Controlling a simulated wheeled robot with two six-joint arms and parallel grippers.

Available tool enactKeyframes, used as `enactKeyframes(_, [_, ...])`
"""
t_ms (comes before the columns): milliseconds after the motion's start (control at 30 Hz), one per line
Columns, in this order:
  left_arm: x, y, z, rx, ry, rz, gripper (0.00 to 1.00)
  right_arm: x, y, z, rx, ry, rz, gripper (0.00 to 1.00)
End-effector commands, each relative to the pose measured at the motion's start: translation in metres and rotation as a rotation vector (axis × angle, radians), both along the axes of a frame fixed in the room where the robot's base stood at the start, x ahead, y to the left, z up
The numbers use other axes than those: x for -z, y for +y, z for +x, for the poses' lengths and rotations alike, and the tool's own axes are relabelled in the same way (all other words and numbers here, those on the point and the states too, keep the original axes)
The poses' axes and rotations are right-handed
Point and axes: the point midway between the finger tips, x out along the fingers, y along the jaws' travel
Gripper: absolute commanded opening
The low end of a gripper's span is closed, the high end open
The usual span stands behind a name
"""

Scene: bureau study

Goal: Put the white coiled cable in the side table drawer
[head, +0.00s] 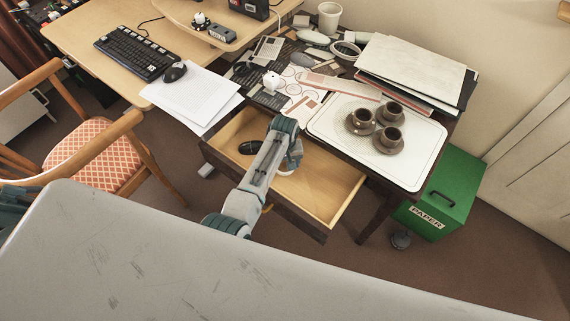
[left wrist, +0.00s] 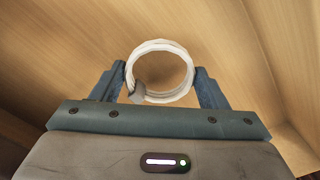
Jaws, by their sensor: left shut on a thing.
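The side table drawer (head: 328,186) is pulled open, with a pale wooden inside. My left gripper (head: 289,163) reaches down into it, its fingers mostly hidden behind my own arm in the head view. In the left wrist view my left gripper (left wrist: 161,84) is shut on the white coiled cable (left wrist: 186,72), a ring with a grey tie, between its two fingers. Wooden drawer surfaces lie behind the cable. A small white part of the cable (head: 286,173) shows beside the wrist in the head view. I cannot tell whether it touches the drawer bottom. My right gripper is not in view.
A dark object (head: 250,147) lies at the drawer's left. Above the drawer, the side table holds a white tray (head: 421,166) with brown cups, papers and folders (head: 415,68). A green paper bin (head: 446,192) stands right, a chair (head: 95,163) left.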

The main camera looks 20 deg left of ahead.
Motion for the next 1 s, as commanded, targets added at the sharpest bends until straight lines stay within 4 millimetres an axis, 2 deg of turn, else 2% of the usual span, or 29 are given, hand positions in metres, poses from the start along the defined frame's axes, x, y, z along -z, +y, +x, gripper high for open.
enactKeyframes(100, [0.0104,0.0003,0.0004,0.0,0.0,0.0,0.46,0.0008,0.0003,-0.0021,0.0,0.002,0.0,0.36])
enactKeyframes(467, [0.0141,0.0002,0.0004,-0.001,0.0,0.0,0.46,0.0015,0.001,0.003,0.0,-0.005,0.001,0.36])
enactKeyframes(500, [0.0145,0.0001,0.0004,-0.001,-0.001,0.0,0.7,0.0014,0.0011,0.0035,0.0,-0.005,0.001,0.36])
enactKeyframes(600, [0.0139,0.0001,0.0004,-0.001,-0.001,0.0,0.89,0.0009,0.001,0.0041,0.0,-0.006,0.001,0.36])
enactKeyframes(867, [0.0137,0.0001,0.0003,-0.001,-0.001,0.0,0.89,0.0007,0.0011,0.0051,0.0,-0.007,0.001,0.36])
enactKeyframes(1000, [0.0056,-0.0002,0.0009,-0.001,-0.003,-0.001,0.89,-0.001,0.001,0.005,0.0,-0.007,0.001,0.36])
